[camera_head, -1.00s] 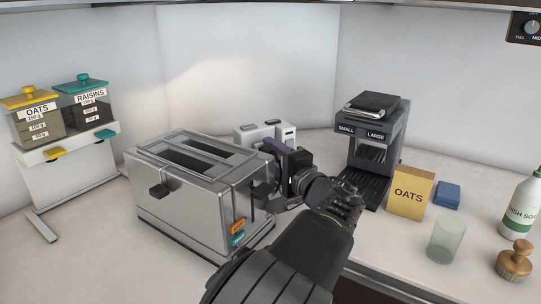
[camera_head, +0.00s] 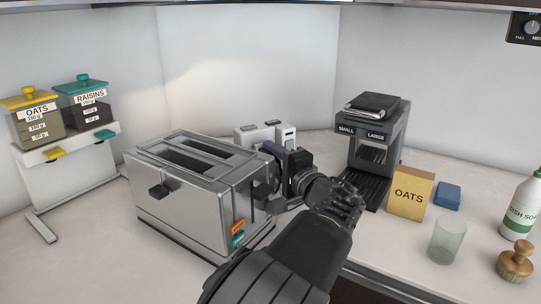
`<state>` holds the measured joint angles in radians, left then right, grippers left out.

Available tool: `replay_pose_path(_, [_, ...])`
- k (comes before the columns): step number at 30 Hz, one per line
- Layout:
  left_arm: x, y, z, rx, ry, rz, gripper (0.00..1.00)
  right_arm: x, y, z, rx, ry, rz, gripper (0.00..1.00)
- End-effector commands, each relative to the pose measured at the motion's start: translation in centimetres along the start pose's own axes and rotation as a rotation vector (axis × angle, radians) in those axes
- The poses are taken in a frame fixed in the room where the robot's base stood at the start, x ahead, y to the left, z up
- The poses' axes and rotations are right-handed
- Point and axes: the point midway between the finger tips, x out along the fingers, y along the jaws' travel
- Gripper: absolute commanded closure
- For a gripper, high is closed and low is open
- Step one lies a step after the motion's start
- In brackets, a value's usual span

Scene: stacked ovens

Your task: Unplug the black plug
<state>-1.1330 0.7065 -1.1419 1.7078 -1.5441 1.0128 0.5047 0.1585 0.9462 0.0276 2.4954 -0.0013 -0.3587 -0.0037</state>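My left gripper (camera_head: 290,170) is in the middle of the view, just right of the toaster, at the end of a dark arm that comes up from the bottom. It is in front of a white and grey socket block (camera_head: 266,133) on the counter. The gripper's fingers are mostly hidden by its own body, so I cannot tell whether they are open or shut. The black plug cannot be made out apart from the dark gripper. My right gripper is not in view.
A steel toaster (camera_head: 195,190) stands close left of the gripper. A black coffee machine (camera_head: 375,145) and an oats box (camera_head: 411,193) stand to the right, with a glass (camera_head: 446,240), a brush (camera_head: 515,261) and a soap bottle (camera_head: 522,208). Dispensers (camera_head: 62,125) stand far left.

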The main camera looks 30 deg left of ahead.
Motion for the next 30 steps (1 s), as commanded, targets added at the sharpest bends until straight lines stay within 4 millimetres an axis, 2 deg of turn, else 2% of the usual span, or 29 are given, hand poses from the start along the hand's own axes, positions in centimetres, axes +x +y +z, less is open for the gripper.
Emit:
replay_pose_path(1, [0.0, 0.0, 0.0, 0.0, 0.0, 0.0, 0.66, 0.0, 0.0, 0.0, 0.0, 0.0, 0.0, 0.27])
replay_pose_path(14, [0.0, 0.01, 0.0, 0.0, 0.0, 0.0, 1.0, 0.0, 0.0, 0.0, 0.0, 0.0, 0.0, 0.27])
replay_pose_path(30, [-0.06, 0.0, -0.01, 0.0, 0.0, 0.0, 1.0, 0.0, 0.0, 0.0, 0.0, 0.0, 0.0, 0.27])
